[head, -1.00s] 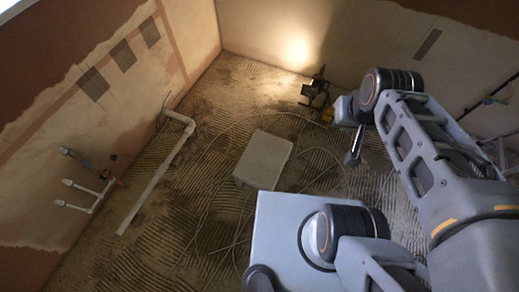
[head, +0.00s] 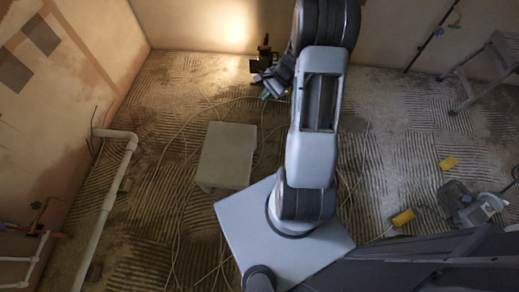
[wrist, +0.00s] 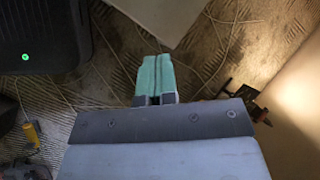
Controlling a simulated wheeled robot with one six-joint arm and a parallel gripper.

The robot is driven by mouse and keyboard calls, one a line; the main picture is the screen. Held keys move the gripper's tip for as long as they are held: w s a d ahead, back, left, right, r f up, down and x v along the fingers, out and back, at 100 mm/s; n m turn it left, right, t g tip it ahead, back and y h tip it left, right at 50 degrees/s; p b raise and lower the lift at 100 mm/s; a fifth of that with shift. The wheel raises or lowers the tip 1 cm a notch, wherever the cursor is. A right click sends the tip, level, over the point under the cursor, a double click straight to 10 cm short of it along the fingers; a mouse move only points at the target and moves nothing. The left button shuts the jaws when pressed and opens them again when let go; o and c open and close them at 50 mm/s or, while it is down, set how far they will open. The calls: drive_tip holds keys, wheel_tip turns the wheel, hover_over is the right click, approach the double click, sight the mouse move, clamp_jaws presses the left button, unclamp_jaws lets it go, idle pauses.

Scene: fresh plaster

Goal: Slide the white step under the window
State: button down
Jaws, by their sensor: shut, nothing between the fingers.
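The white step (head: 226,152) is a pale, block-like stool on the ridged floor, left of my arm and just beyond my base in the head view. Part of its pale top (wrist: 165,16) shows at the upper edge of the wrist view. My gripper (head: 268,90) is beyond the step and to its right, apart from it. In the wrist view its green fingertips (wrist: 156,72) are shut together with nothing between them. No window is in view.
A work lamp (head: 263,60) stands by the back wall. Loose cables cross the floor around the step. A white pipe (head: 105,200) runs along the left. A grey stepladder (head: 487,70) and a power tool (head: 468,203) are at the right. Floor left of the step is mostly clear.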

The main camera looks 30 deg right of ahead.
drive_tip(key=s+d+f+m+t+y+b, duration=0.1)
drive_tip(key=d+f+m+b, duration=0.2)
drive_tip(key=f, duration=0.7)
drive_tip(key=s+d+f+m+t+b, duration=0.1)
drive_tip(key=d+f+m+b, duration=0.15)
drive_tip(key=f, duration=0.75)
drive_tip(key=s+d+f+m+t+y+b, duration=0.15)
drive_tip(key=f+m+b, duration=0.25)
drive_tip(key=f, duration=0.6)
drive_tip(key=w+b+x, duration=0.1)
drive_tip(key=b+x, duration=0.3)
drive_tip(key=x, duration=0.9)
drive_tip(key=shift+r+h, duration=0.35)
drive_tip(key=shift+r, duration=0.05)
drive_tip(key=shift+a+g, duration=0.1)
drive_tip(key=shift+g, duration=0.15)
